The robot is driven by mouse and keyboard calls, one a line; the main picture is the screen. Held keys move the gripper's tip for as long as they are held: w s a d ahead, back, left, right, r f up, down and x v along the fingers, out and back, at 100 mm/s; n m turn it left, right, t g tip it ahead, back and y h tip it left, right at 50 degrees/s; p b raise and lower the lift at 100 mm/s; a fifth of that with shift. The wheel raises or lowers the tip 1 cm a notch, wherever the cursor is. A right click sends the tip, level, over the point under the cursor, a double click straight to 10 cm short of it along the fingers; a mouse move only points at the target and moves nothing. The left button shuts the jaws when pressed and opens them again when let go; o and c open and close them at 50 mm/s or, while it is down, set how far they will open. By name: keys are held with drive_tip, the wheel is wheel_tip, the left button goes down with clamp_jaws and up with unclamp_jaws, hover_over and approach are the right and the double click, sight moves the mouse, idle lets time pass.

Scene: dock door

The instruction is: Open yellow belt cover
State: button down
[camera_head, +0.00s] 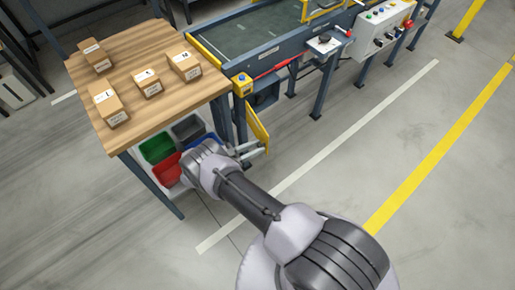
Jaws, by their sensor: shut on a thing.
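The yellow belt cover (257,128) is a narrow yellow panel at the near end of the conveyor. It stands out at an angle from the blue frame, with a dark opening behind it. My gripper (262,149) is at the cover's lower end and is shut on it. The exact contact is small and partly hidden by the gripper. My arm reaches up to it from the bottom right.
A wooden table (135,70) with several cardboard boxes stands left of the conveyor (255,30). Green (157,148) and red (166,170) bins sit below it. A control box (385,25) is mounted farther along the conveyor. The floor at right is clear.

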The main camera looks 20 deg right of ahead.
drive_tip(key=shift+f, duration=0.1)
drive_tip(key=c, duration=1.2)
unclamp_jaws()
drive_tip(key=shift+c, duration=0.2)
